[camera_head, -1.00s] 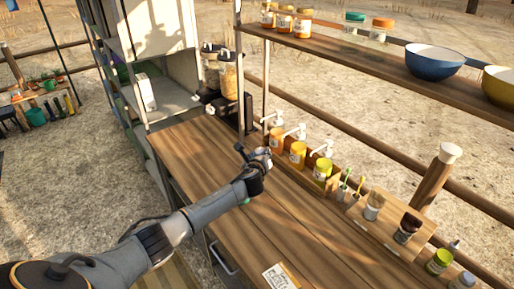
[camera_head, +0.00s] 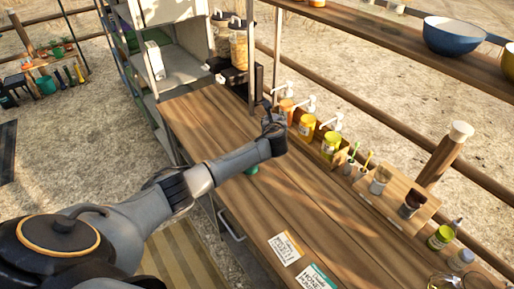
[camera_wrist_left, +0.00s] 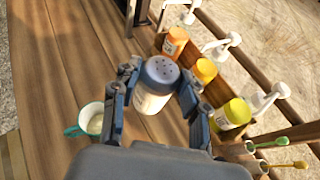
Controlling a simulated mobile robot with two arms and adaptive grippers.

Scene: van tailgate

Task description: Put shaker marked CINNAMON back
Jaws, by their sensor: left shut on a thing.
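My left gripper (camera_head: 272,124) is shut on a shaker (camera_wrist_left: 158,84) with a blue-grey holed lid and a pale body. In the left wrist view the gripper (camera_wrist_left: 155,95) has a finger on each side of it. The marking on its body cannot be read. In the head view the shaker is mostly hidden by the gripper, which is over the far part of the wooden counter (camera_head: 215,125), near the row of pump bottles. My right gripper is not in view.
A green cup (camera_wrist_left: 88,120) stands left of the gripper. Orange (camera_wrist_left: 175,42) and yellow (camera_wrist_left: 232,115) bottles stand in a wooden rack to the right. Brushes and jars (camera_head: 440,237) line the back edge. A shelf (camera_head: 400,50) hangs above. Two cards (camera_head: 286,248) lie on the clear near counter.

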